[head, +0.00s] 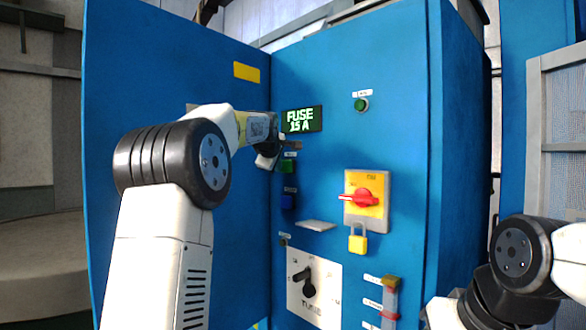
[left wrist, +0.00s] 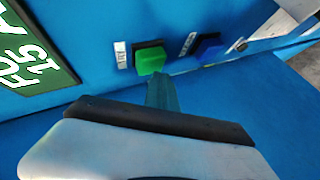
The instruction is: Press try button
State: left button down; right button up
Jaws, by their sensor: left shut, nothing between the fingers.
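A green square button (head: 287,166) and a blue square button (head: 288,201) sit one above the other on the blue cabinet front. Each has a small white label, too small to read surely, so I cannot tell which is the try button. In the left wrist view the green button (left wrist: 150,60) is just ahead of my gripper and the blue button (left wrist: 209,50) is to its right. My left gripper (head: 268,160) is shut and empty, just left of the green button. Its contact with the button cannot be told. My right gripper is out of view.
To the right are a round green button (head: 361,104), a red-and-yellow switch (head: 365,198) and a yellow padlock (head: 358,240). A black selector knob (head: 305,282) is below. An open blue door (head: 235,220) stands left.

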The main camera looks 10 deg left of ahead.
pick_arm(q)
jog(key=shift+s+a, duration=0.2)
jog(key=shift+s, duration=0.05)
jog(key=shift+s+a, duration=0.8)
jog(key=shift+s, duration=0.2)
jog(key=shift+s+a, duration=0.75)
jog(key=shift+s, duration=0.25)
jog(key=s+d+f+m+g+h, duration=0.1)
jog(key=s+f+m, duration=0.4)
jog(key=s, duration=0.9)
jog(key=s+d+f+m+g, duration=0.3)
jog(key=s+d+f+m, duration=0.1)
jog(key=s+f, duration=0.8)
jog(key=s+d+f+m+g+h, duration=0.1)
jog(key=s+f+m, duration=0.5)
jog(key=s, duration=1)
notch_tip(320, 180, down, 3)
jog(key=shift+d+f+g+h, duration=0.15)
jog(key=shift+d+g+h, duration=0.15)
jog(key=shift+d+g, duration=0.8)
